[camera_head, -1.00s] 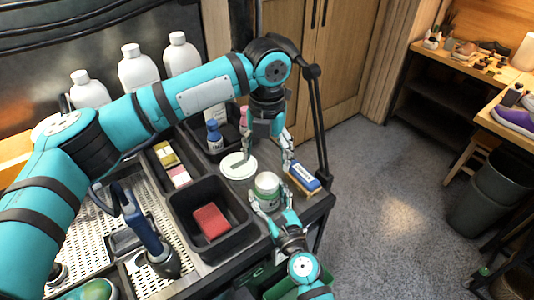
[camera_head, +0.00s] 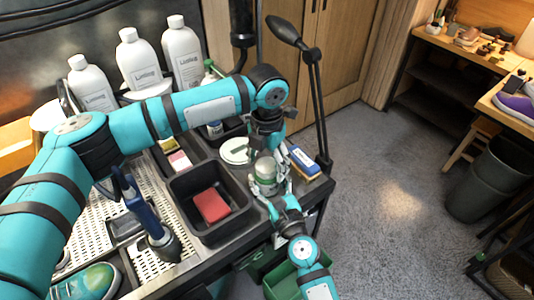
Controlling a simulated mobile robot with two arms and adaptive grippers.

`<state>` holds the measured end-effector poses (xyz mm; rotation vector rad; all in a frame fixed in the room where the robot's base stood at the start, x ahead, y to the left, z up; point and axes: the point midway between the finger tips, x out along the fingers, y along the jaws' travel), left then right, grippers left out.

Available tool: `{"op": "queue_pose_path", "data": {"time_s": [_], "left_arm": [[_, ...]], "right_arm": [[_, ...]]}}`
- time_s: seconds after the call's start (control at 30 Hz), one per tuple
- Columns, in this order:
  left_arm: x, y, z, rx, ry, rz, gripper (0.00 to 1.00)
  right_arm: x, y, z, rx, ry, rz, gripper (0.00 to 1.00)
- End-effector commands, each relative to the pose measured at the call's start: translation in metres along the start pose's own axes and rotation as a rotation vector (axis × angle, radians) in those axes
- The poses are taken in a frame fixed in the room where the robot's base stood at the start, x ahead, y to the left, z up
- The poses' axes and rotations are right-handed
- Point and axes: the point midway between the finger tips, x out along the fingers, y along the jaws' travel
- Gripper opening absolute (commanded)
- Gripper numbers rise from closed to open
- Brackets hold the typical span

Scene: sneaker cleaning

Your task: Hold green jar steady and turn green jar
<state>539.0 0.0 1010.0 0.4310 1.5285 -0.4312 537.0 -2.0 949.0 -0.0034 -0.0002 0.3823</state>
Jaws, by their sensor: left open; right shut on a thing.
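The green jar (camera_head: 265,179) stands upright near the right end of the workbench, with a pale top and a pale label band. My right gripper (camera_head: 269,190) comes in from below and is shut on the jar's lower body. My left gripper (camera_head: 267,153) reaches down from above, open, with its fingers close around the jar's top. I cannot tell whether its fingers touch the jar.
A black bin (camera_head: 208,233) with a red sponge (camera_head: 211,206) is left of the jar. A white disc (camera_head: 235,150) lies behind-left. A blue brush (camera_head: 304,161) is close on the right. White bottles (camera_head: 180,52) and a black lamp arm (camera_head: 316,100) stand behind.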

Motion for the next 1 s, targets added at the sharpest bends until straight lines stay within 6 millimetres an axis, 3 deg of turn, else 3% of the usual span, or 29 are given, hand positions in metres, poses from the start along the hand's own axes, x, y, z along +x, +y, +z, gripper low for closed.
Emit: {"op": "queue_pose_path", "data": {"time_s": [0.27,0.7,0.87,1.0], "left_arm": [[0.0010,0.0000,0.0001,0.000,-0.001,0.000,0.69],[0.0006,0.0000,0.0002,0.000,-0.001,0.000,0.12],[0.0005,-0.0004,0.0003,-0.080,-0.001,-0.001,0.12],[0.0009,-0.0008,0.0000,-0.353,0.001,-0.003,0.11]], "right_arm": [[0.0001,-0.0001,0.0004,0.000,-0.001,0.000,0.00],[0.0001,-0.0001,0.0004,0.000,-0.001,0.000,0.00],[0.0001,-0.0001,0.0004,0.000,-0.001,0.000,0.00],[0.0001,0.0000,0.0004,0.000,-0.001,0.000,0.00]]}}
